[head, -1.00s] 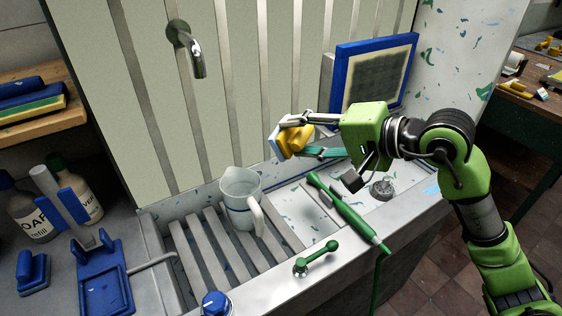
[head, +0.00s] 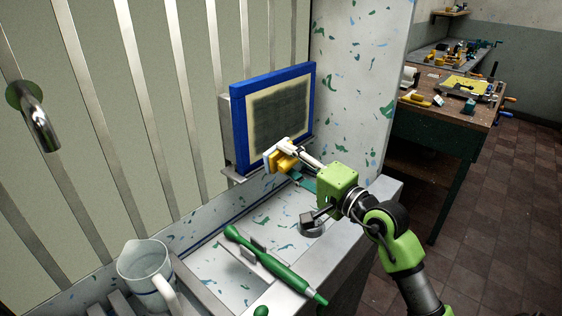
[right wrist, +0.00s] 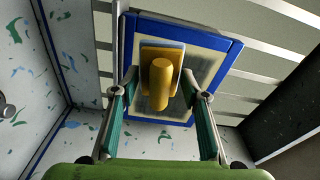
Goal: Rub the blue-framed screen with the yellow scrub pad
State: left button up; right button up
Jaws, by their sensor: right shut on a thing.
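The blue-framed screen (head: 283,107) stands upright against the slatted wall, with a cream border around a dark grey mesh. It fills the upper middle of the right wrist view (right wrist: 200,42). My right gripper (head: 286,154) is shut on the yellow scrub pad (head: 284,161) in front of the screen's lower part. In the right wrist view the pad's yellow grip (right wrist: 160,82) sits between the two fingers, its plate facing the screen. I cannot tell whether the pad touches the mesh. My left gripper is not in view.
A green-handled tool (head: 272,262) lies on the speckled ledge below the screen. A clear jug (head: 146,272) stands at lower left, below a metal tap (head: 40,128). A cluttered workbench (head: 450,118) stands at right.

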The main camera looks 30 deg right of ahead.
jog(key=x, duration=0.3)
jog(key=p+x, duration=0.1)
jog(key=shift+w+a, duration=0.1)
jog(key=shift+a, duration=0.25)
jog(key=shift+w+a, duration=0.2)
jog(key=shift+w, duration=0.2)
jog(key=shift+x, duration=0.95)
